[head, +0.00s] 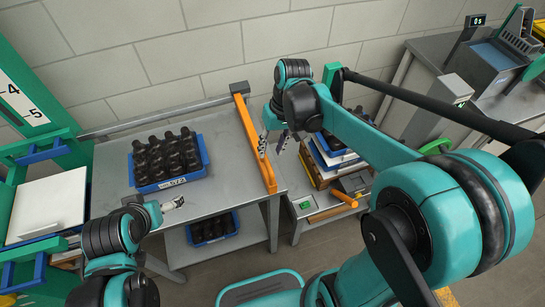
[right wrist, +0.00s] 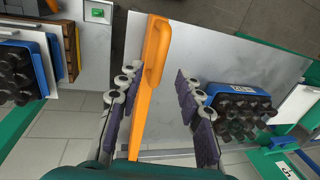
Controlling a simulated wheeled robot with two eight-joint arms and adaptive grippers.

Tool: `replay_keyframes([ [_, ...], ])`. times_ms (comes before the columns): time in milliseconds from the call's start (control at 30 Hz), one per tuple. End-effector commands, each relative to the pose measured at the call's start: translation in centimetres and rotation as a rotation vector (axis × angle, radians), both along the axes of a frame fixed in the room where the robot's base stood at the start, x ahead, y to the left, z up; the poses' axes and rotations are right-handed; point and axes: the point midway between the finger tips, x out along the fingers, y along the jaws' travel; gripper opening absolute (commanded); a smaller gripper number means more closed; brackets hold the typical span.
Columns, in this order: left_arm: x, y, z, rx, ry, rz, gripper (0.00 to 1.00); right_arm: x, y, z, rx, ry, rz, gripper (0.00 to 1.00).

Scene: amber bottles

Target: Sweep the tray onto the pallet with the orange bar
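The blue tray (head: 154,187), packed with dark bottles, sits on the grey metal table (head: 112,178). It also shows in the right wrist view (right wrist: 241,89). The orange bar (head: 254,143) lies along the table's right edge, with a raised handle at its near end. My right gripper (head: 273,147) is over the bar. In the right wrist view, the bar (right wrist: 152,65) runs between its open fingers, closer to the left finger. My left gripper (head: 176,203) is near the table's front left; its fingers are too small to judge. I cannot tell which surface is the pallet.
A white flat board (head: 48,209) lies in a green frame left of the table. A second tray of bottles (head: 213,231) is on the lower shelf. Stacked trays and cartons (head: 324,178) stand right of the table. A bench with machines (head: 480,68) is at the right.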

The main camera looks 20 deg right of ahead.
Motion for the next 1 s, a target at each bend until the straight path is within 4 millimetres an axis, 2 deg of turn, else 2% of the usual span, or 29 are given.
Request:
replay_keyframes([
  [100, 0.0, 0.0, -0.9, 0.000, 0.000, 0.000, 0.92, 0.0, 0.4, -2.3, -0.001, -0.001, 0.001, 0.36],
  [300, 0.0, 0.0, -1.5, 0.000, 0.000, 0.000, 0.92, 0.0, 0.9, -4.6, -0.001, -0.001, 0.000, 0.36],
  [667, 0.0, 0.0, -1.5, 0.000, 0.000, 0.000, 0.92, 0.0, 1.0, -5.1, -0.001, -0.002, -0.001, 0.36],
  [800, 0.0, 0.0, -1.5, 0.000, 0.000, 0.000, 0.92, 0.0, 1.0, -5.1, -0.001, -0.002, 0.000, 0.00],
  [1000, 0.0, 0.0, -1.6, 0.000, 0.000, 0.000, 0.92, 0.0, 1.0, -5.1, -0.001, -0.002, 0.000, 0.00],
])
